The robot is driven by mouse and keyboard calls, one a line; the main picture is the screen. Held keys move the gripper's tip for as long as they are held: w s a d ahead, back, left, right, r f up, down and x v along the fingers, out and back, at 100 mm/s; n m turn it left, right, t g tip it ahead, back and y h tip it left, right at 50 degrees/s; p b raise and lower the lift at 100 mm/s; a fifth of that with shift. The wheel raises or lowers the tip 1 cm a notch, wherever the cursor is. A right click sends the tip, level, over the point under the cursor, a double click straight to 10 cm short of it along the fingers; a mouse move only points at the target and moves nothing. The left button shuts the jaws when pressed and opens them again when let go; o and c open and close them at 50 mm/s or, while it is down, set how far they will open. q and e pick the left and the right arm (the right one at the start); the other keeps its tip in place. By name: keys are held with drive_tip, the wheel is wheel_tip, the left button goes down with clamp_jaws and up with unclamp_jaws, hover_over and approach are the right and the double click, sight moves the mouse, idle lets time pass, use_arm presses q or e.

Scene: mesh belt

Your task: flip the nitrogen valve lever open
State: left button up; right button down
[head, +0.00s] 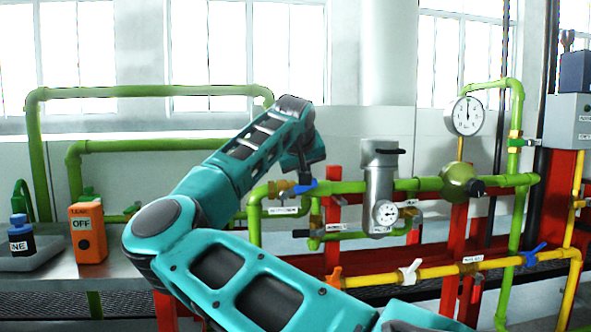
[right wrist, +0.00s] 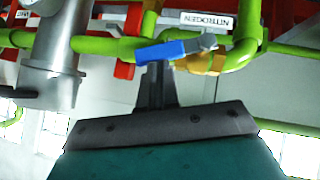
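The nitrogen valve has a brass body (head: 277,188) on the green pipe, also seen in the right wrist view (right wrist: 207,63). Its blue lever (head: 301,187) points right, roughly along the pipe. In the inverted right wrist view the blue lever (right wrist: 172,51) runs left from the brass body, slightly tilted. A NITROGEN label (right wrist: 207,21) is beside it. My right gripper (head: 305,173) reaches down at the lever. Its narrow dark fingers (right wrist: 155,75) look shut together, with the tips right at the lever; I cannot tell whether they touch. My left gripper is not in view.
A grey cylinder (head: 380,172) and small gauge (head: 386,213) stand right of the lever. A yellow pipe (head: 440,270) with other coloured levers runs lower. An orange OFF box (head: 88,234) sits at left. Green pipes (head: 130,91) rise behind my arm.

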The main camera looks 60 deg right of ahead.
drive_tip(key=shift+s+d+f+y, duration=0.1)
drive_tip(key=shift+d+f+y, duration=0.1)
drive_tip(key=shift+y, duration=0.1)
drive_tip(key=shift+r, duration=0.1)
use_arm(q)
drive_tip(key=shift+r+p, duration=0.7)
use_arm(e)
drive_tip(key=shift+r, duration=0.7)
